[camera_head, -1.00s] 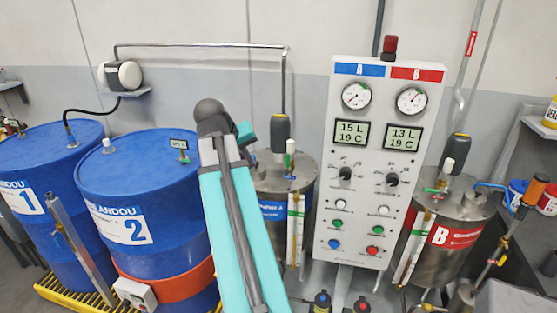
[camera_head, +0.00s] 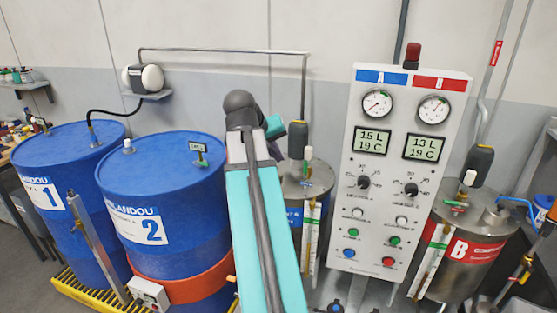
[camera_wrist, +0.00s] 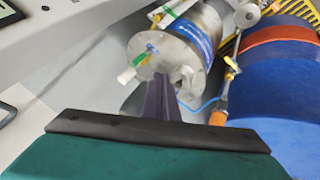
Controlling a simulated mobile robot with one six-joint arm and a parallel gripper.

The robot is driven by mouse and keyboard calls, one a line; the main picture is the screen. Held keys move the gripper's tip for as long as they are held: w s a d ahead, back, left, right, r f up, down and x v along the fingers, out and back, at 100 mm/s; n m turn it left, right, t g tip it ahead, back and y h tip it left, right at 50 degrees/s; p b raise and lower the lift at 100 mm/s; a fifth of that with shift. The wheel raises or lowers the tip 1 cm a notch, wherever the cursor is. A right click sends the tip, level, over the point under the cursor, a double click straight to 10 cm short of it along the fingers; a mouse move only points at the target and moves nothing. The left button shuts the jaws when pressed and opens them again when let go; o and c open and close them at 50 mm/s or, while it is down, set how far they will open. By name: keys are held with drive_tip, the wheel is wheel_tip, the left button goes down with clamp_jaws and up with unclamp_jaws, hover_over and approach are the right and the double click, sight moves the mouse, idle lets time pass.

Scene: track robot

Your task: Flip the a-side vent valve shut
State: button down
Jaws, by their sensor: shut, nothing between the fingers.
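The A-side tank (camera_head: 312,188) is a steel drum with a blue label, right of my raised arm in the head view; my arm hides its left part. Contact cannot be judged.
A control panel (camera_head: 385,232) with gauges and knobs stands right of the A tank. The B tank (camera_head: 482,245) is beyond it. Blue drums (camera_head: 165,185) stand left on a yellow grate. An orange-handled fitting (camera_wrist: 217,118) and blue hose are close right of my fingers.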

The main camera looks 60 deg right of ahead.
sight(305, 170)
drive_tip(key=s+d+f+b, duration=0.2)
drive_tip(key=d+f+b, duration=0.5)
drive_tip(key=d+b, duration=0.1)
drive_tip(key=shift+s+d, duration=0.25)
drive_tip(key=shift+d, duration=0.05)
idle(0.6)
drive_tip(key=shift+f, duration=0.1)
drive_tip(key=shift+s, duration=0.1)
idle(0.4)
drive_tip(key=shift+t, duration=0.3)
